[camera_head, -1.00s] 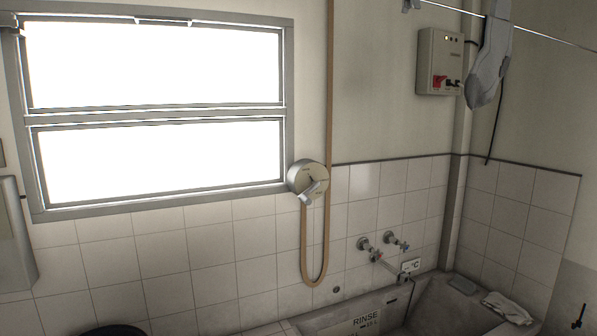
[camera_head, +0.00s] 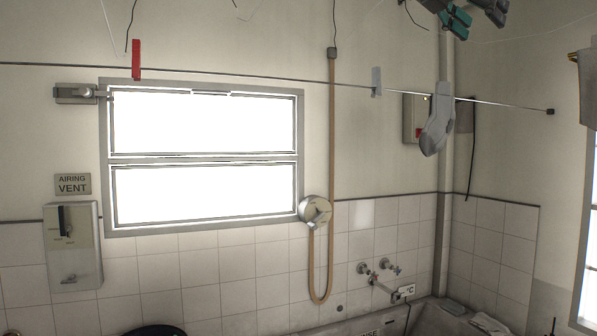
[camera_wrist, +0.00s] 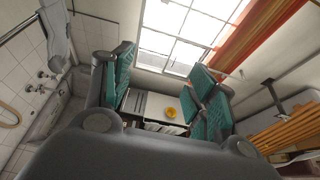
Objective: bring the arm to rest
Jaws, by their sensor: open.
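My gripper (camera_wrist: 165,85) is open in the wrist view, with its teal-padded fingers spread and nothing between them. In the head view part of my gripper (camera_head: 474,14) shows at the top right, its teal pads pointing down, cut off by the picture's edge. It hangs in the air above the clothesline, apart from the wall. The rest of my arm is outside the head view.
A clothesline (camera_head: 230,75) crosses the room, with a red peg (camera_head: 136,60) and a hanging grey sock (camera_head: 437,125). A concrete tub (camera_head: 430,315) stands below the taps.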

